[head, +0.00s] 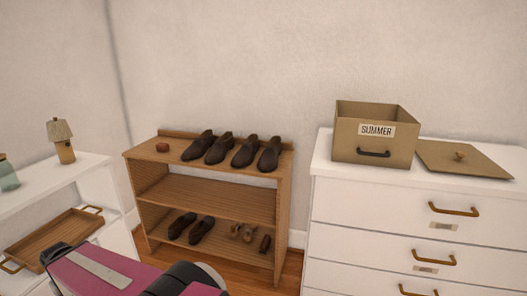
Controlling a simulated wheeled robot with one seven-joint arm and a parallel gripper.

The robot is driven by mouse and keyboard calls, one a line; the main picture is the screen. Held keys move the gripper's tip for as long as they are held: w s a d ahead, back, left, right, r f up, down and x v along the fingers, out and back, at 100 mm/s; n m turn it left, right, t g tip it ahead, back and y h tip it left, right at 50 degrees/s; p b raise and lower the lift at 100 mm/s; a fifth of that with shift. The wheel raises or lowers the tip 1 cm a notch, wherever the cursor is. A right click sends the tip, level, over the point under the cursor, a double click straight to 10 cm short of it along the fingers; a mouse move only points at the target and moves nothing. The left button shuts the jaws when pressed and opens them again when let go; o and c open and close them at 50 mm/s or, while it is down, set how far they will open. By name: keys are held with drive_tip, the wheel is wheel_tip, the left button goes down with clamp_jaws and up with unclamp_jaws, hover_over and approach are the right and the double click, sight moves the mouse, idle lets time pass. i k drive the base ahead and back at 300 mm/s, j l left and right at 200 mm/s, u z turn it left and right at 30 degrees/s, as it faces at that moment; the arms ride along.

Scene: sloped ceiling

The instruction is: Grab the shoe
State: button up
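Several dark brown shoes stand side by side on the top of a wooden shoe rack in the head view; the leftmost shoe is here (200,146), with others to its right, including the rightmost shoe (269,154). On the rack's bottom shelf are two dark shoes (201,230), smaller lighter-brown footwear (242,233) and a brown item (265,244) that I cannot make out. The shoe rack (209,194) has an empty middle shelf. A pink and black part of my own arm shows at the bottom left, but my gripper's fingers do not show.
A small reddish-brown round object (162,147) sits on the rack's top left. Right is a white dresser (380,208) with a box labelled SUMMER (372,146) and its lid (465,160).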

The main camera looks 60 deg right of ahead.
sight(199, 148)
drive_tip(key=z, duration=2.1)
